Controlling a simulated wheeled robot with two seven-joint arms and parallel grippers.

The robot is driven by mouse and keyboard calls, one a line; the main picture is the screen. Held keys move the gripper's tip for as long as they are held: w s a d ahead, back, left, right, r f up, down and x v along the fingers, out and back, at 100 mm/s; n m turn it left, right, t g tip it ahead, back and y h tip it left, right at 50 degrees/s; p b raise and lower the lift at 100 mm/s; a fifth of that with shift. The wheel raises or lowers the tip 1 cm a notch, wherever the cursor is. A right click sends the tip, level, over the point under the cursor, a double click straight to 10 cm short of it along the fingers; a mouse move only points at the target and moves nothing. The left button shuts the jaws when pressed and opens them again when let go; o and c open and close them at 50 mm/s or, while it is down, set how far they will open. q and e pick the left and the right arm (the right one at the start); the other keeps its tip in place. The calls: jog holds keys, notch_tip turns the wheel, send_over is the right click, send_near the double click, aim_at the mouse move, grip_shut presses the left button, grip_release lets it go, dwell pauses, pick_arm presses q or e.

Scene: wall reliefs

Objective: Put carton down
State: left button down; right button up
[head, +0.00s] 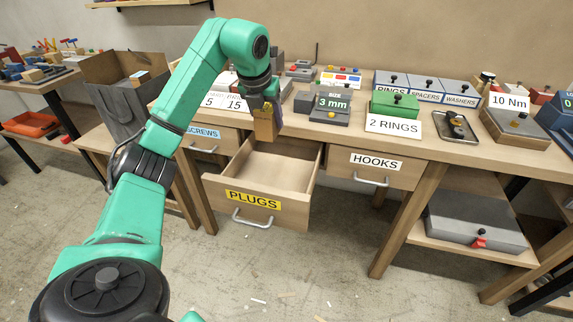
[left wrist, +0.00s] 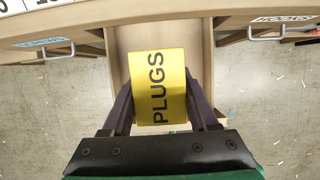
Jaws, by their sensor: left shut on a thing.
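The carton (head: 265,124) is a small tan-brown box in the head view. In the left wrist view the carton (left wrist: 157,86) shows a yellow face with the word PLUGS running sideways. My left gripper (head: 264,106) is shut on it, with one dark finger on each side. The carton is held at the back of the open drawer (head: 235,197), whose yellow front label reads PLUGS. The drawer looks empty where I see it. I cannot tell whether the carton touches anything below. My right gripper is not in view.
A SCREWS drawer (head: 204,145) and a HOOKS drawer (head: 372,172) are closed on either side. The bench top holds a grey 3 mm block (head: 331,108), a green box (head: 394,104) and a 2 RINGS card (head: 393,125). A grey bin (head: 110,95) stands at left.

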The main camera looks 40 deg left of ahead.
pick_arm(q)
jog(key=f, duration=0.6)
jog(key=s+f+b, duration=0.1)
jog(key=f, duration=0.5)
jog(key=f+b, duration=0.1)
jog(key=f, duration=0.6)
jog(key=shift+s, duration=0.15)
jog(key=shift+c, duration=0.8)
grip_release()
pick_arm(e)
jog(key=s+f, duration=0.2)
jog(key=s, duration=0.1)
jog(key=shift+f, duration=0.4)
pick_arm(q)
jog(key=v, duration=1.2)
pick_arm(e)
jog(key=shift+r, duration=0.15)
